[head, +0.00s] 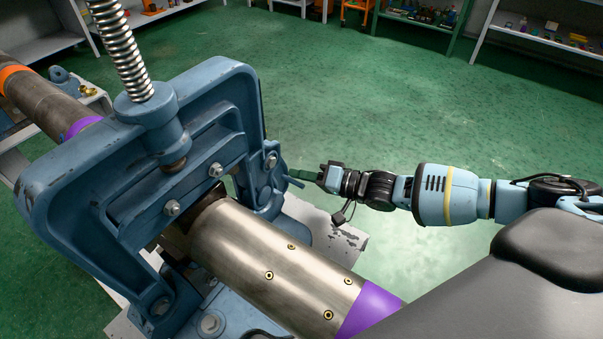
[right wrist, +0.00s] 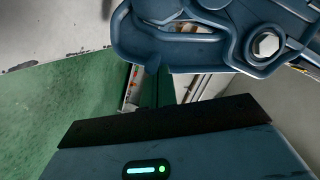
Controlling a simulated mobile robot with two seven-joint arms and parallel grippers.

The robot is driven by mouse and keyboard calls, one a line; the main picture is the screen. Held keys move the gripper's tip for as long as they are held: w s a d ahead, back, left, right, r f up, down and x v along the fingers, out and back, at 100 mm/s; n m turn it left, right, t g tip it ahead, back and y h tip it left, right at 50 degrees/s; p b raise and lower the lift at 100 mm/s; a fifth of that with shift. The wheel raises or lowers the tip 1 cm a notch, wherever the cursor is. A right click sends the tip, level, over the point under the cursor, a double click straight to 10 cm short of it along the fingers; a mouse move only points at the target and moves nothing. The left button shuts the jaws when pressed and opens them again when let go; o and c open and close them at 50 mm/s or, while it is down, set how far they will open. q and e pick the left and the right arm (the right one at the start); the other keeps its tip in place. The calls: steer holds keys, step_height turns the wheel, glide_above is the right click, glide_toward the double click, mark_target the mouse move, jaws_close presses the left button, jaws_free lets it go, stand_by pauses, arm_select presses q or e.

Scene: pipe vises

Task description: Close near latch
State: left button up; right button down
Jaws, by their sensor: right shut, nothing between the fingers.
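A big blue pipe vise (head: 75,160) with a screw and spring on top stands over a steel pipe (head: 255,255). Its latch (head: 270,178) is on the right side of the frame, by a bolt. In the right wrist view the latch (right wrist: 185,52) fills the top, with a slot and a hex bolt. My right gripper (head: 303,177) is shut and empty, its fingertips close to the right of the latch. I cannot tell whether they touch. The fingertips are hard to make out in the right wrist view. My left gripper is not in view.
The pipe has purple bands (head: 370,309) and runs through the vise toward the far left, where an orange band (head: 12,75) shows. A pale stand (head: 337,246) is under the vise. Green floor (head: 370,100) is open beyond my right arm. Shelves (head: 540,42) line the back.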

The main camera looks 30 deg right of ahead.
steer(key=v, duration=0.8)
stand_by(0.4)
